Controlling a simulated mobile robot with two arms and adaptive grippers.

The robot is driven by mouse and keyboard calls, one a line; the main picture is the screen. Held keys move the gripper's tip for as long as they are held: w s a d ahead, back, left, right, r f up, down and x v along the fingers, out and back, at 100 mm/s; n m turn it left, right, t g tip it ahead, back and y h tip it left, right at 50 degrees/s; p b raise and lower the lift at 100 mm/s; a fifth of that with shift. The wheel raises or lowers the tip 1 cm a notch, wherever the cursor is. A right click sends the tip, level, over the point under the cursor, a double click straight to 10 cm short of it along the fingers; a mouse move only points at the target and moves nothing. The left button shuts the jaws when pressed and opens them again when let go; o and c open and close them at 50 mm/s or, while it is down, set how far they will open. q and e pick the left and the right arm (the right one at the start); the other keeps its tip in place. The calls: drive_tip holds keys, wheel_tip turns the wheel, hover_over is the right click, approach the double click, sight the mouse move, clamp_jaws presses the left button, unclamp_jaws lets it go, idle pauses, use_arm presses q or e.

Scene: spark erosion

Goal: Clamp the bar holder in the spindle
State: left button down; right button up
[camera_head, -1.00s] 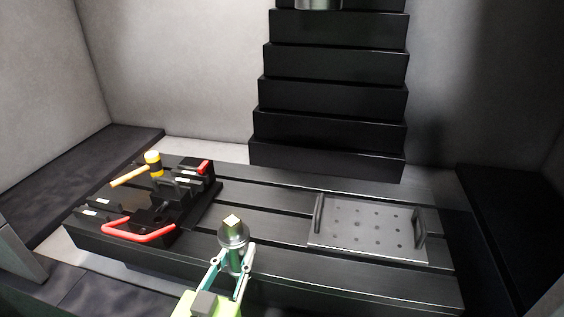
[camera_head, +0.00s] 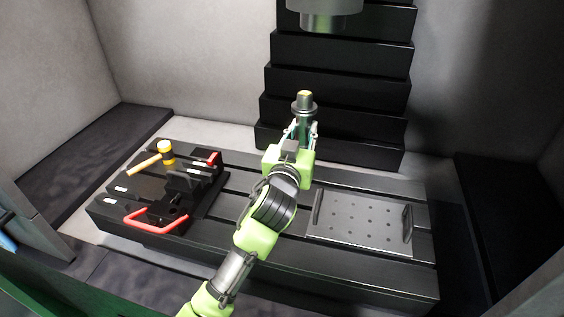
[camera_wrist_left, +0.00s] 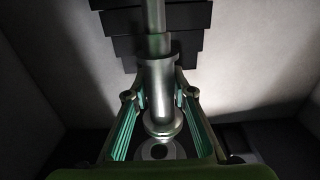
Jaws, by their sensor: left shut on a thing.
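The spindle (camera_head: 318,18) is a grey cylinder hanging at the top of the head view, in front of the black stepped cover. My left gripper (camera_head: 302,128) is shut on the bar holder (camera_head: 304,103), a metal piece with a yellowish tip that points up. The holder is below the spindle and a little left of it, apart from it in the head view. In the left wrist view the bar holder (camera_wrist_left: 160,90) stands between the green-padded fingers (camera_wrist_left: 160,112). A grey column shows above it there; I cannot tell whether they touch. My right gripper is out of view.
A black slotted table (camera_head: 265,190) lies below. On its left are a black vise-like fixture with a red handle (camera_head: 150,222) and a yellow mallet (camera_head: 165,150). A perforated plate (camera_head: 355,222) with raised ends lies on the right. Grey walls enclose the space.

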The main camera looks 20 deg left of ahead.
use_arm(q)
drive_tip(key=w+d+r+p, duration=0.1)
drive_tip(key=w+r+p, duration=0.1)
drive_tip(key=r, duration=0.4)
drive_tip(key=w+d+r+p, duration=0.1)
drive_tip(key=w+r+p, duration=0.1)
drive_tip(key=r, duration=0.4)
drive_tip(key=shift+w+p, duration=0.3)
drive_tip(key=shift+p, duration=0.15)
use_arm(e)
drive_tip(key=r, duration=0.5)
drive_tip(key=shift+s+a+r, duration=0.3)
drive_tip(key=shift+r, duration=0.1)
use_arm(q)
drive_tip(key=shift+r, duration=0.1)
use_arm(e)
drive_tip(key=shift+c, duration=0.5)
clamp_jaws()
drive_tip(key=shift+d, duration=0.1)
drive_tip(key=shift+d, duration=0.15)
